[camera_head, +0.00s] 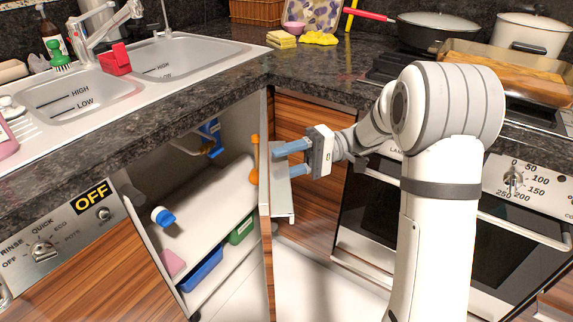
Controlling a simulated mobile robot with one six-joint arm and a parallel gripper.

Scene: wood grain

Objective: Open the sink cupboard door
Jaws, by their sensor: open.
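The sink cupboard door (268,262) stands swung open and is seen nearly edge-on, with the cupboard interior showing to its left. A grey metal piece that looks like its handle (283,205) sticks out on the door's right side. My gripper (279,161) is open, its two bluish fingers pointing left at the upper part of this handle. The fingertips overlap the handle in the picture; I cannot tell whether they touch it. No other object shows between the fingers.
Inside the cupboard are a white shelf (205,190), a blue-capped bottle (162,216) and a blue container (201,268). The stone counter (190,105) overhangs above. An oven (375,225) stands right, behind my arm. White floor lies below the gripper.

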